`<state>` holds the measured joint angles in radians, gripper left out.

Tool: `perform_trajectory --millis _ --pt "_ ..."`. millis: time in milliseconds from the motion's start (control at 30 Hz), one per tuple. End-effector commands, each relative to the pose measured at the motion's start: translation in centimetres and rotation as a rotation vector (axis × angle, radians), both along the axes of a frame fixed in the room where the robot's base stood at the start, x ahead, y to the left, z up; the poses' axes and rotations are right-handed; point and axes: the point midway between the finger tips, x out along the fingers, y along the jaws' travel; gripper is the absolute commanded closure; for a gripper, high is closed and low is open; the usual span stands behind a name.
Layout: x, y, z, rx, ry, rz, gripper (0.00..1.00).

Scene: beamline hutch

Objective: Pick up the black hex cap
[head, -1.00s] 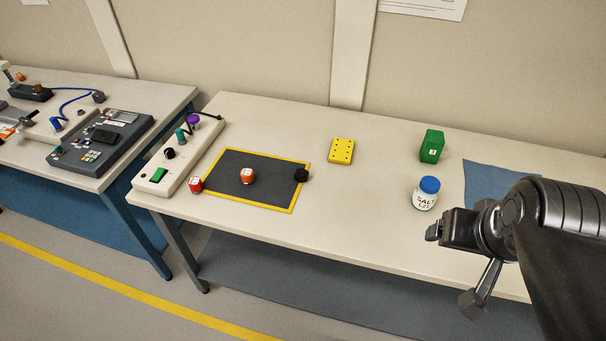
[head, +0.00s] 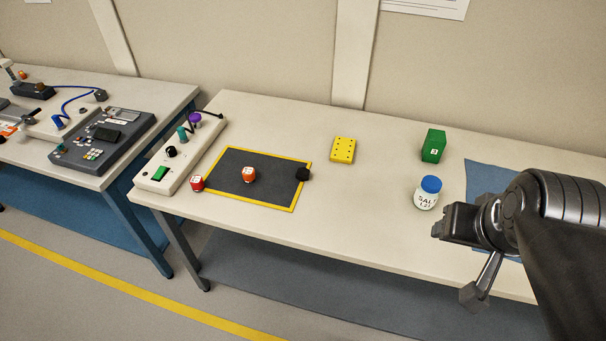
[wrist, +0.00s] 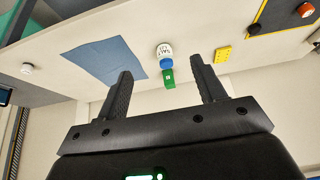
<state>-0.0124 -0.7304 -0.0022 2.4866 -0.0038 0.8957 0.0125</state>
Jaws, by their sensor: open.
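The black hex cap (head: 303,174) sits at the right edge of a yellow-bordered dark mat (head: 262,192) on the long bench. It also shows in the wrist view (wrist: 254,29), small, near the top right at the mat's edge. My gripper (head: 440,222) is at the right of the head view, near the salt jar and well to the right of the cap. In the wrist view its two fingers (wrist: 164,88) stand apart with nothing between them in their grip.
A salt jar (head: 427,193) with a blue lid, a green box (head: 433,146) and a yellow block (head: 343,150) stand between my gripper and the mat. A blue cloth (head: 480,180) lies right.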

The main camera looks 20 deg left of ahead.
Motion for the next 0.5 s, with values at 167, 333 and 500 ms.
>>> perform_trajectory --millis 167,333,500 --pt "3.8 1.4 0.7 0.016 0.023 0.008 0.37" --pt "8.9 3.9 1.0 0.032 0.046 0.010 0.37" --pt "14.0 7.2 0.3 0.040 0.067 0.012 0.37"
